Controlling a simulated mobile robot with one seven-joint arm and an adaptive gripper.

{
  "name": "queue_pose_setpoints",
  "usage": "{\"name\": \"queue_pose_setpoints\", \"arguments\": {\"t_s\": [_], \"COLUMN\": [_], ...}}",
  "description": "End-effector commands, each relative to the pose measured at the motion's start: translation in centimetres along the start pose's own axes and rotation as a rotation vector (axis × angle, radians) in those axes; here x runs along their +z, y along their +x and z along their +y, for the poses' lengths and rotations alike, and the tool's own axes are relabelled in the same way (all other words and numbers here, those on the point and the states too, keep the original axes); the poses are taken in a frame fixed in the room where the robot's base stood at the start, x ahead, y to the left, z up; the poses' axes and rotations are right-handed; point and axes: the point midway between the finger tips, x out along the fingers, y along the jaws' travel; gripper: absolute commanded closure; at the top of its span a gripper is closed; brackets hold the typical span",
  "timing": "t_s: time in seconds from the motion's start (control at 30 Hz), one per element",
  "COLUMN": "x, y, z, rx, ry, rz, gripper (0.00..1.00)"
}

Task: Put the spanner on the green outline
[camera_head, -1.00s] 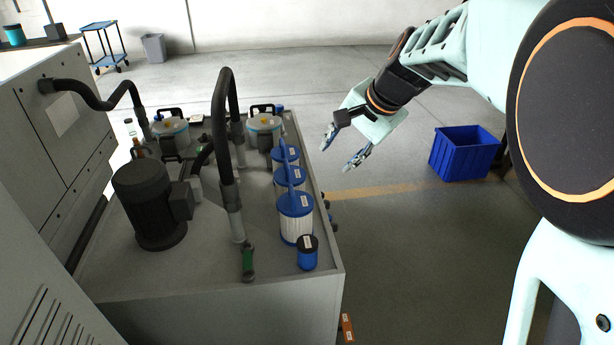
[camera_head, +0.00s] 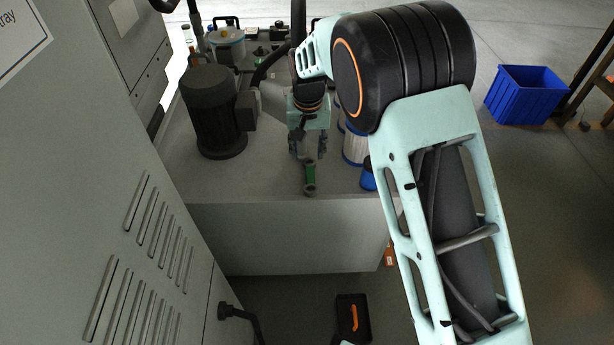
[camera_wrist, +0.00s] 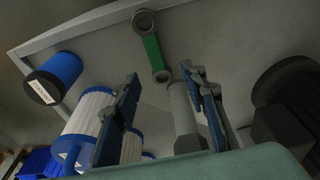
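The spanner (camera_head: 309,178) has a green handle and grey ring ends. It lies on the grey top of the machine near its front edge. In the wrist view the spanner (camera_wrist: 152,50) lies beyond the fingertips, its near end roughly in line with the gap between them. My gripper (camera_head: 308,152) is just behind the spanner in the head view, pointing down. In the wrist view my gripper (camera_wrist: 160,76) is open and holds nothing. I cannot make out a green outline in these frames.
A dark motor (camera_head: 214,115) stands left of my gripper. White and blue filter cartridges (camera_head: 354,145) and a blue canister (camera_head: 368,177) stand to the right. A hose rises behind. A blue crate (camera_head: 524,95) is on the floor at right. A black tray (camera_head: 345,300) holds an orange item.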

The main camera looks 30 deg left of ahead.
Motion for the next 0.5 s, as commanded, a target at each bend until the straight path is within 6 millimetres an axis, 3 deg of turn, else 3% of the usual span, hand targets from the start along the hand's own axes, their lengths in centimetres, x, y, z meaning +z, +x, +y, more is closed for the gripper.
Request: {"name": "queue_pose_setpoints", "arguments": {"t_s": [0.2,0.5], "x": [0.1,0.4], "y": [3.6,6.3], "z": [0.1,0.5], "rx": [0.001,0.001], "ry": [0.001,0.003], "rz": [-0.001,-0.002], "gripper": [0.61,0.61]}}
